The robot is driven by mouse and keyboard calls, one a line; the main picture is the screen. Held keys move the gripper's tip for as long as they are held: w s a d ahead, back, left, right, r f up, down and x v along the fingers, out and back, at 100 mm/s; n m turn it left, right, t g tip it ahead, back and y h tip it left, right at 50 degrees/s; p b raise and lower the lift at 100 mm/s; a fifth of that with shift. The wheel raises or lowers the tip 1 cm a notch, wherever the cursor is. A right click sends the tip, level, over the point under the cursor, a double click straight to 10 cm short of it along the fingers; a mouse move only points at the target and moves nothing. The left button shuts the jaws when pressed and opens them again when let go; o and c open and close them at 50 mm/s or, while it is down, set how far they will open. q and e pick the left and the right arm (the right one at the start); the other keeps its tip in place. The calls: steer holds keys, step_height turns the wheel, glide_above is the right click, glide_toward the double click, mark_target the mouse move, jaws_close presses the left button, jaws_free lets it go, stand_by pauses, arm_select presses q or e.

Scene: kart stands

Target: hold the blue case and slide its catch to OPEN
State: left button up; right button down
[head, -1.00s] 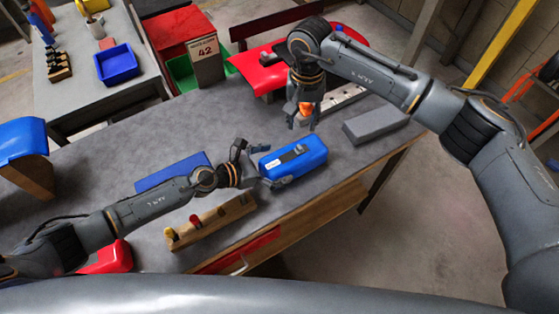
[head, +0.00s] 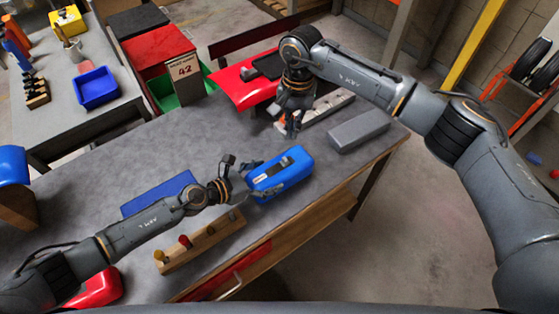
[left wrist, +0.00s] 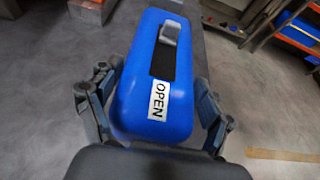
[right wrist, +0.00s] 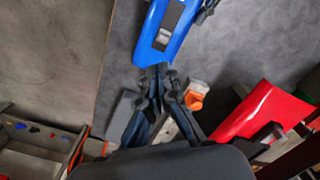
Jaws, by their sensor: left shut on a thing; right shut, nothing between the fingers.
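The blue case (head: 296,175) is over the workbench in the head view. My left gripper (head: 240,182) is shut on its left end. In the left wrist view the case (left wrist: 183,100) sits between the fingers (left wrist: 160,125). The grey catch (left wrist: 170,32) is at the far end of a dark slot, away from the white OPEN label (left wrist: 158,101) at the near end. My right gripper (head: 291,132) is shut and empty, beyond the case. In the right wrist view its fingertips (right wrist: 160,75) are close to the case's end (right wrist: 150,52); contact cannot be told.
On the workbench (head: 230,132) are a grey block (head: 358,131), a flat blue mat (head: 145,198) and a wooden rack (head: 196,247) with coloured pegs. A small orange thing (right wrist: 194,101) lies near my right gripper. A red panel (head: 240,88) is at the back.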

steer(key=w+d+m+g+y, duration=0.1)
steer(key=w+d+m, duration=0.3)
steer(key=m, duration=0.4)
steer(key=shift+d+r+y, duration=0.15)
steer(key=shift+d+y, duration=0.25)
steer(key=shift+d, duration=0.5)
arm_select(q)
steer(key=shift+f, duration=0.1)
arm_select(e)
glide_toward(290, 161)
steer(key=f, duration=0.1)
steer(key=w+d+f, duration=0.1)
steer(key=f, duration=0.1)
steer(key=d+f, duration=0.1)
steer(key=f, duration=0.1)
steer(key=shift+w+d+f, duration=0.1)
steer(key=shift+w+f, duration=0.1)
steer(key=shift+w, duration=0.05)
steer(key=shift+s+a, duration=0.35)
steer(key=shift+a, duration=0.2)
steer(key=shift+s+a, duration=0.3)
steer(key=shift+a, duration=0.2)
steer(key=shift+s+a, duration=0.45)
steer(key=shift+a, duration=0.15)
